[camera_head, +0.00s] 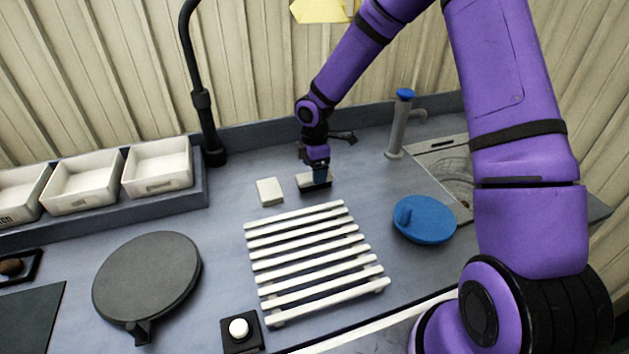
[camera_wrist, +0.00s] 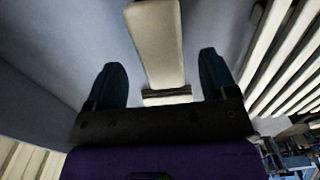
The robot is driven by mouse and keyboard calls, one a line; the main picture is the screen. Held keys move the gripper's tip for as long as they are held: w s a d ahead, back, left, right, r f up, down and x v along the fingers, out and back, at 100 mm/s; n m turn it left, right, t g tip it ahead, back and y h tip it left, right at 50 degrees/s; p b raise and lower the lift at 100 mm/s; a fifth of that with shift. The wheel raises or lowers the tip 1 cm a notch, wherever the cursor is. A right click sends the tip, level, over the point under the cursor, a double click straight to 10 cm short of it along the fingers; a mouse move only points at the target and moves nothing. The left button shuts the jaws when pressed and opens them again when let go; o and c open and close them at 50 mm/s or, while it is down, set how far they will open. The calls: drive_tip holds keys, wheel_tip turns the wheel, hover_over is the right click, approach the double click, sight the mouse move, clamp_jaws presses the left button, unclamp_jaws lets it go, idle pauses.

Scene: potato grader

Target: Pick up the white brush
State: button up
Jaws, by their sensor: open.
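The white brush (camera_head: 313,181) lies on the grey-blue worktop behind the slatted rack, a pale block with a dark underside. My gripper (camera_head: 319,174) is directly over it, pointing down, with a dark blue finger at or just above its top. In the wrist view my gripper (camera_wrist: 165,85) is open, with its two dark blue fingers spread. A long cream body, apparently the brush (camera_wrist: 156,40), lies between the fingers and extends past their tips. Clear space shows on both sides of it. Whether the fingers reach below its top is hard to tell.
A white block (camera_head: 270,191) lies just left of the brush. The white slatted rack (camera_head: 303,240) is in front. A blue lid (camera_head: 424,219), a blue-topped post (camera_head: 398,125) and a sink (camera_head: 452,172) are right. A black stand pole (camera_head: 203,100) and white bins (camera_head: 157,168) are left.

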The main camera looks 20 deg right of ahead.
wheel_tip(320, 180, down, 3)
drive_tip(key=shift+f, duration=0.2)
drive_tip(key=c, duration=1)
drive_tip(key=shift+r, duration=0.1)
drive_tip(key=shift+r, duration=0.35)
wheel_tip(320, 180, up, 3)
drive_tip(key=shift+r, duration=0.1)
drive_tip(key=s+a, duration=0.7)
drive_tip(key=s+a+r, duration=0.1)
drive_tip(key=s+a, duration=0.3)
drive_tip(key=shift+s+a, duration=0.2)
